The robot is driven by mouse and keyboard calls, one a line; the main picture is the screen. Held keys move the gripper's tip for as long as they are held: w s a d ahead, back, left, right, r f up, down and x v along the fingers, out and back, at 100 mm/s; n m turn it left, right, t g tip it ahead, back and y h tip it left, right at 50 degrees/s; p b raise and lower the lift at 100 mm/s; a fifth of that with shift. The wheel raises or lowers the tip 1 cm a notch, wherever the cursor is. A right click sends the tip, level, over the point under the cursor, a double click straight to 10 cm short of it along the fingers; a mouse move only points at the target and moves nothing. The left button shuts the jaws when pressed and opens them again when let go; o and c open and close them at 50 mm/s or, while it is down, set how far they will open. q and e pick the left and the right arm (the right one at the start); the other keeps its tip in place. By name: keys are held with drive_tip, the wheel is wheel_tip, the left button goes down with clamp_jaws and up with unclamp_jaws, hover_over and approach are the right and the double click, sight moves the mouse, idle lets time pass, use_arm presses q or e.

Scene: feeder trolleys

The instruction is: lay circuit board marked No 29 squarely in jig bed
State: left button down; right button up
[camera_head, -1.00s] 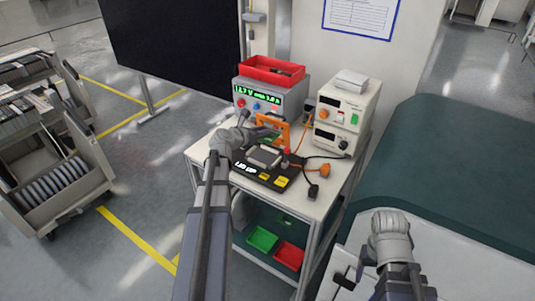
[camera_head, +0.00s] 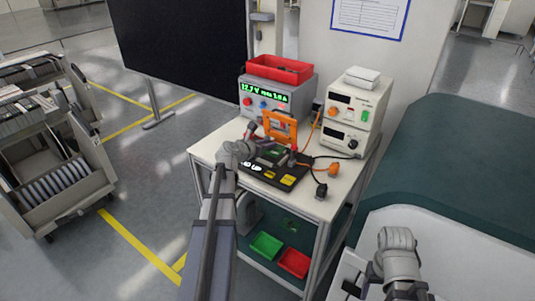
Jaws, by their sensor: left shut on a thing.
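My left gripper (camera_head: 272,153) reaches in over the black test jig (camera_head: 290,178) on the trolley top. It is shut on a small dark green board (camera_head: 267,156), low over the jig bed. The number on the board is too small to read, and fingers and wrist cover part of it. I cannot tell whether the board touches the bed or lies square. The jig's orange frame (camera_head: 283,128) stands raised behind the board. My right arm is at the lower right, apart from the jig; the fingers of my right gripper (camera_head: 372,273) do not show clearly.
A grey power supply (camera_head: 277,97) with a red tray (camera_head: 278,69) on it and white instruments (camera_head: 352,115) stand behind the jig. Cables and an orange plug (camera_head: 331,170) lie to its right. Green (camera_head: 266,245) and red (camera_head: 293,262) bins sit on the shelf below.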

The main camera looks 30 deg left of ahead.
use_arm(q)
drive_tip(key=shift+f+b, duration=0.85)
drive_tip(key=shift+f, duration=0.45)
use_arm(e)
drive_tip(key=shift+f, duration=1.35)
use_arm(q)
drive_tip(key=shift+f, duration=0.2)
drive_tip(key=c, duration=0.7)
unclamp_jaws()
use_arm(e)
drive_tip(key=shift+f, duration=0.1)
use_arm(q)
drive_tip(key=shift+r, duration=0.1)
drive_tip(key=shift+r, duration=0.1)
drive_tip(key=p+v, duration=0.4)
drive_tip(key=v, duration=0.8)
drive_tip(key=shift+p, duration=0.3)
use_arm(e)
wheel_tip(320, 180, up, 5)
drive_tip(key=shift+f, duration=0.1)
